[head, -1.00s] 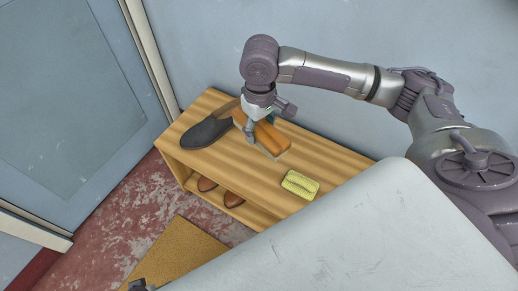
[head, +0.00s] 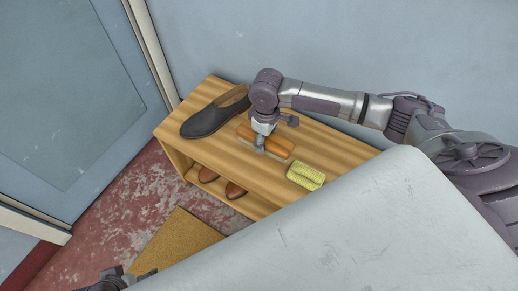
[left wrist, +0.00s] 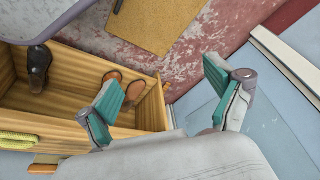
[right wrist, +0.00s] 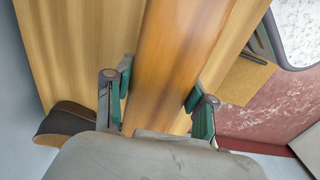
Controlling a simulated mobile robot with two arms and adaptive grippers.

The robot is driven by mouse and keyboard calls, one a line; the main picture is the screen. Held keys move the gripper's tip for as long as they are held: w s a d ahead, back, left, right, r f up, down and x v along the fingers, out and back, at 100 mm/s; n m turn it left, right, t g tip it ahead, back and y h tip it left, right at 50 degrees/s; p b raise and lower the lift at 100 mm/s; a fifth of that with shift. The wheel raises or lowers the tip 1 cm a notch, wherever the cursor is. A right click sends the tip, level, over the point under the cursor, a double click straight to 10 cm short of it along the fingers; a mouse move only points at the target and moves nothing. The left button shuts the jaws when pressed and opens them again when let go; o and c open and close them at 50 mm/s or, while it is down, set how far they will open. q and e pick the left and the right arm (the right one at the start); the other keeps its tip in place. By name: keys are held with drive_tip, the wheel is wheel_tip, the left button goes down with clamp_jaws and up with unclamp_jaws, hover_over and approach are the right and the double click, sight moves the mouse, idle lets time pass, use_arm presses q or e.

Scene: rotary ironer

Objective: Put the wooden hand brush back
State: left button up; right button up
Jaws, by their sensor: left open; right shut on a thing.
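The wooden hand brush (head: 279,144) has an orange-brown back and is at the top of the wooden bench (head: 225,160), between the dark shoe and the yellow item. My right gripper (head: 260,146) is shut across the brush from above. In the right wrist view the brush's smooth wooden back (right wrist: 178,50) runs between the two fingers (right wrist: 158,95). I cannot tell whether the brush's underside touches the bench top. My left gripper (left wrist: 162,82) is open and empty, away from the brush; part of it shows at the lower left of the head view (head: 128,279).
A dark shoe (head: 212,117) sits on the bench's left end. A yellow sponge-like item (head: 306,176) lies right of the brush. Brown shoes (head: 234,190) stand on the lower shelf. A tan mat (head: 178,243) lies on the floor. A wall is close behind the bench.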

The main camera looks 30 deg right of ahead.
drive_tip(key=shift+w+a+f, duration=0.55)
drive_tip(key=shift+w+a, duration=0.1)
drive_tip(key=shift+f, duration=0.2)
wheel_tip(320, 180, down, 3)
drive_tip(key=shift+f+b, duration=0.2)
drive_tip(key=shift+b, duration=0.8)
drive_tip(key=shift+f, duration=0.15)
use_arm(q)
drive_tip(key=shift+s+r, duration=0.15)
drive_tip(key=shift+s, duration=0.2)
use_arm(e)
drive_tip(key=shift+f, duration=0.1)
drive_tip(key=o, duration=1)
